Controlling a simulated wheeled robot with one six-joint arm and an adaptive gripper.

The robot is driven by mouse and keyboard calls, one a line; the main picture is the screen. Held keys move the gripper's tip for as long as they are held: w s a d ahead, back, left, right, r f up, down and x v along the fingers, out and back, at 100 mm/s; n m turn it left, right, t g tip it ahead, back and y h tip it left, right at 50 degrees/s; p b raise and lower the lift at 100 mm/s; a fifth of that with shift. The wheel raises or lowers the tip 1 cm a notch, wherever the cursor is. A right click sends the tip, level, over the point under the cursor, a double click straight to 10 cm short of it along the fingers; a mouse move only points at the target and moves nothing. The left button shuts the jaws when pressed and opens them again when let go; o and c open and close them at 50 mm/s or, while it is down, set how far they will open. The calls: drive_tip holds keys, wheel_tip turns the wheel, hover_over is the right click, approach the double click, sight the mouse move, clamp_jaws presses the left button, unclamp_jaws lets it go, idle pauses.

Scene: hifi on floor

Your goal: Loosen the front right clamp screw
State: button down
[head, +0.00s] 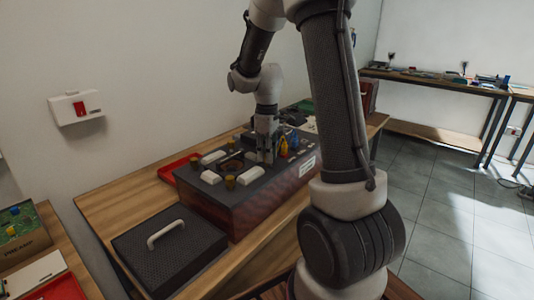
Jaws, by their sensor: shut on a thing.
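My gripper (265,156) points straight down at the top of the dark open box (225,205) on the wooden bench. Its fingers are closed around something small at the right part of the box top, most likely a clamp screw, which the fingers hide. I cannot tell which other small parts are screws.
A dark cover with a white handle (166,233) lies on the bench at the front left. Yellow and blue upright items (288,143) stand close to the gripper's right. Bare bench (115,202) shows at the left.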

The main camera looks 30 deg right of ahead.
drive_tip(key=shift+n, duration=0.3)
drive_tip(key=c, duration=1.3)
unclamp_jaws()
drive_tip(key=shift+o, duration=0.2)
drive_tip(key=shift+r, duration=0.1)
wheel_tip(320, 180, up, 12)
